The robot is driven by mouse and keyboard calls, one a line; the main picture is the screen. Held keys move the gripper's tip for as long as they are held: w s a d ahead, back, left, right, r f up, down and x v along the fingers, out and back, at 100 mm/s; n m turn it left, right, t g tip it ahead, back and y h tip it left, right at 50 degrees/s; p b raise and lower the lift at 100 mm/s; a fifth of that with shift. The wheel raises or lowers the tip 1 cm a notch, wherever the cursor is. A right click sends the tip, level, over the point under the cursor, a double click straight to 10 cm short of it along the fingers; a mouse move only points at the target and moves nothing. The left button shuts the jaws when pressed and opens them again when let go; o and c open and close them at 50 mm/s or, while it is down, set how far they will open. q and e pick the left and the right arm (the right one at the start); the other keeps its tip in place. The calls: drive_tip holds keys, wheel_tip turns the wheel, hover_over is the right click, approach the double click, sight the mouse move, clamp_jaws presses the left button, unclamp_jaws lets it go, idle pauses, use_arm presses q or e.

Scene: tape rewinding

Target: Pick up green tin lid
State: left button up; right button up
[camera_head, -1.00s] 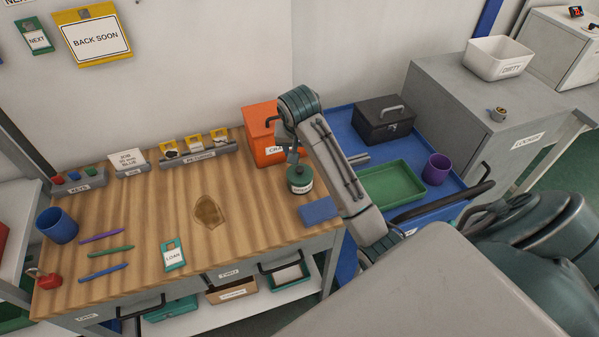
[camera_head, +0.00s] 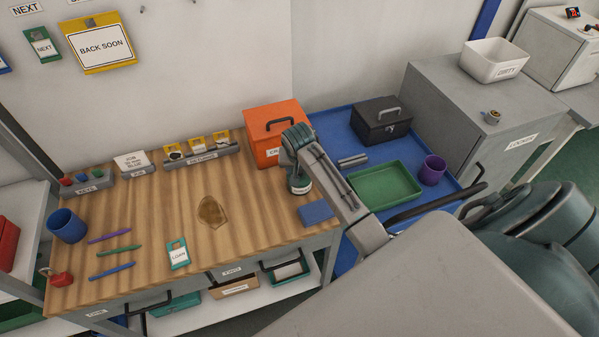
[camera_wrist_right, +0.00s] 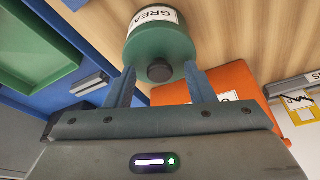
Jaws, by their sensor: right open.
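The grease tin (camera_head: 299,187) stands near the right end of the wooden bench top, partly covered by my right arm. In the right wrist view its green lid (camera_wrist_right: 178,50) faces the camera, with a dark round knob (camera_wrist_right: 160,71) in its middle and a white label on the tin's side. My right gripper (camera_wrist_right: 159,74) is open, with one blue-grey finger on each side of the knob, close to the lid. I cannot tell whether the fingers touch it. In the head view the right wrist is directly over the tin and hides the lid. My left gripper is not in view.
An orange crate (camera_head: 272,117) stands just behind the tin. A blue block (camera_head: 317,212) lies close to its right. A green tray (camera_head: 384,186), purple cup (camera_head: 432,170) and black box (camera_head: 381,120) are on the blue surface to the right. The bench middle is mostly clear.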

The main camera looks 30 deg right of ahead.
drive_tip(key=c, duration=1.1)
drive_tip(key=shift+o, duration=0.2)
